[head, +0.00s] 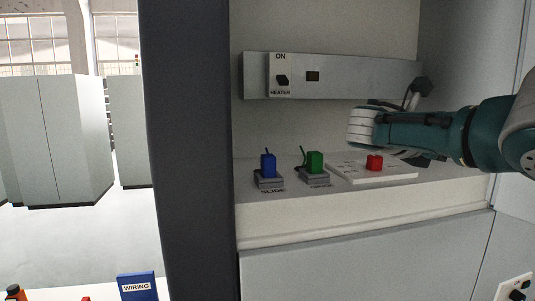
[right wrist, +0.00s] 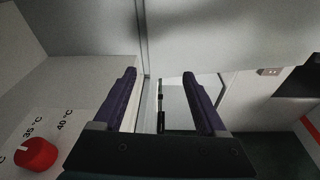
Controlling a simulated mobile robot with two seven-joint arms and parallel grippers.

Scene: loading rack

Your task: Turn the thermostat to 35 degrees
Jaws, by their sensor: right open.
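The thermostat is a red knob (head: 374,162) on a white plate (head: 385,175) on the rack shelf, right of the green block. In the right wrist view the red knob (right wrist: 36,154) is at the lower left, beside printed 35 °C and 40 °C marks. My left gripper is not in view.
A blue block (head: 268,165) and a green block (head: 315,162) sit on grey bases on the shelf. A heater switch panel (head: 282,75), marked ON, is on the back wall. A dark post (head: 195,150) borders the rack at left. A blue WIRING box (head: 137,287) stands lower left.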

